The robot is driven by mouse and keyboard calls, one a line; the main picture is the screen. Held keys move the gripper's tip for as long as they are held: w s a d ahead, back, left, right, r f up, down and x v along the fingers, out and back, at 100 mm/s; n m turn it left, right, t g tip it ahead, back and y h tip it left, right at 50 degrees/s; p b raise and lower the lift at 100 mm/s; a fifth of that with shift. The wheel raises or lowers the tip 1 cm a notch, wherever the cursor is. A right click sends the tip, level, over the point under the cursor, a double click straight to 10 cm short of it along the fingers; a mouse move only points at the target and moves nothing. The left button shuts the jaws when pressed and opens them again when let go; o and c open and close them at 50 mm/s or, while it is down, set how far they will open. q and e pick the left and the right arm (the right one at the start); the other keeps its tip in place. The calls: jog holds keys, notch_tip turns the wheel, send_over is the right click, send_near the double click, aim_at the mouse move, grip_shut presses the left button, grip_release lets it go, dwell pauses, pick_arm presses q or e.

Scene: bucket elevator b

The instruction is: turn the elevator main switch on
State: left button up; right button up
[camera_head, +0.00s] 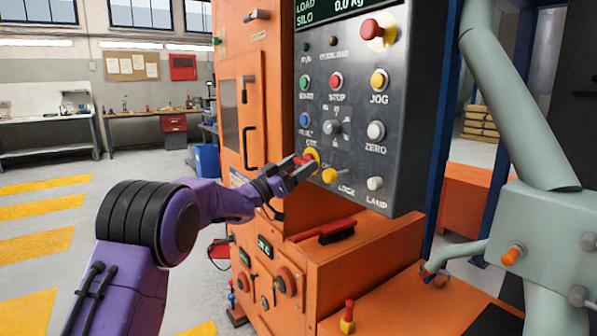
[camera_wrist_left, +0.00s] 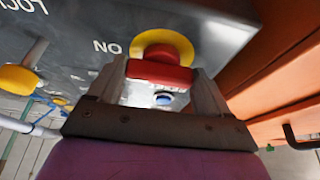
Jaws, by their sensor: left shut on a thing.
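The main switch (camera_head: 313,154) has a red handle on a yellow disc, low on the left side of the dark control panel (camera_head: 355,110). My left gripper (camera_head: 299,167) reaches it from the front left. In the left wrist view, the red handle (camera_wrist_left: 160,73) lies between the fingers of my left gripper (camera_wrist_left: 165,84), which is shut on it. The yellow disc (camera_wrist_left: 183,42) shows behind the handle. An "ON" label shows beside the disc in that view; the handle's exact angle is hard to tell. My right gripper is not in view.
A yellow lock knob (camera_head: 331,175) sits close right of the switch. Buttons and a selector (camera_head: 332,127) sit above it. An orange ledge with a black-and-red brush (camera_head: 337,231) lies below. A thick grey-green pipe (camera_head: 510,100) stands at the right.

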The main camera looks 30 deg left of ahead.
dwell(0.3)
pick_arm(q)
jog(key=o, duration=1)
jog(key=b+v, duration=0.1)
jog(key=v, duration=0.9)
jog(key=shift+s+a+f+b, duration=0.1)
jog(key=shift+s+a+b, duration=0.15)
jog(key=shift+b, duration=0.1)
